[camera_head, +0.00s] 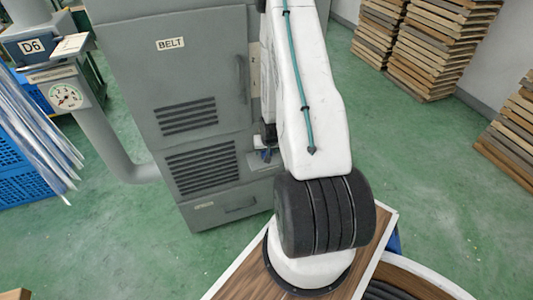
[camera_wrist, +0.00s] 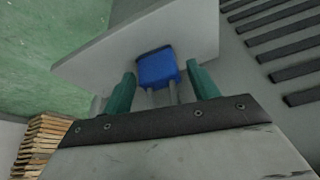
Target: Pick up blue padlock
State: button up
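The blue padlock (camera_wrist: 158,66) is in the upper middle of the wrist view, against a pale grey plate (camera_wrist: 105,58). My gripper (camera_wrist: 162,80) shows there with two teal fingers spread, one on each side of the padlock. A narrow gap shows between each finger and the padlock, so the gripper looks open and not closed on it. In the head view a small blue patch (camera_head: 265,155), likely the padlock, shows at the cabinet's right side, by a small grey ledge. My arm hides most of the gripper there.
The grey cabinet (camera_head: 165,60) marked BELT, with vents and a handle, stands close by. A duct with a gauge (camera_head: 67,97) and blue crates (camera_head: 20,160) are at left. Wooden stacks (camera_head: 440,45) stand at right. Green floor (camera_head: 440,190) between is clear.

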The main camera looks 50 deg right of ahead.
jog(key=c, duration=0.7)
jog(key=shift+r, duration=0.1)
jog(key=shift+c, duration=0.2)
